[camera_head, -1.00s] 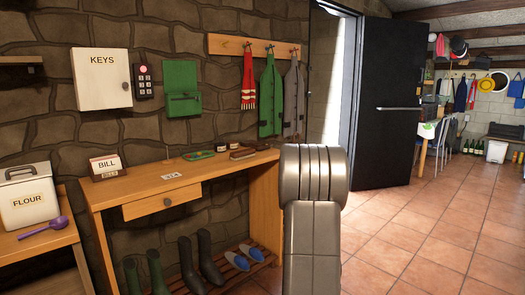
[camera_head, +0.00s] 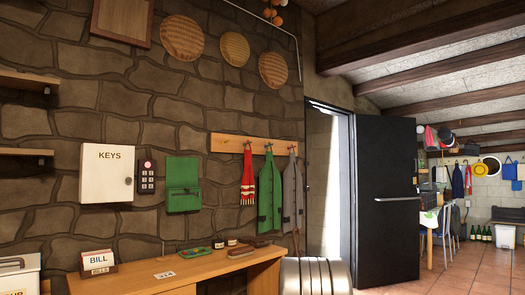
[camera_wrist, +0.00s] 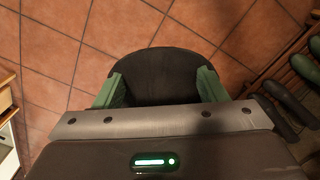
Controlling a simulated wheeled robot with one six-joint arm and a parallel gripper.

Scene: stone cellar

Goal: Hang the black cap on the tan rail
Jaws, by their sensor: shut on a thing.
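The black cap (camera_wrist: 160,68) is between the green fingers of my gripper (camera_wrist: 160,84) in the wrist view, with tiled floor beyond it. My gripper is shut on it. The tan rail (camera_head: 225,143) is fixed to the stone wall in the head view. A red scarf (camera_head: 247,180), a green apron (camera_head: 270,198) and a grey apron (camera_head: 292,203) hang from it. The left end of the rail looks bare. The cap and my fingers do not show in the head view.
A wooden console table (camera_head: 190,270) stands against the wall below the rail, with small items on top. A key box (camera_head: 107,174), keypad (camera_head: 147,178) and green wall holder (camera_head: 183,187) are left of the rail. Boots (camera_wrist: 288,100) show in the wrist view. A black door (camera_head: 386,200) stands at right.

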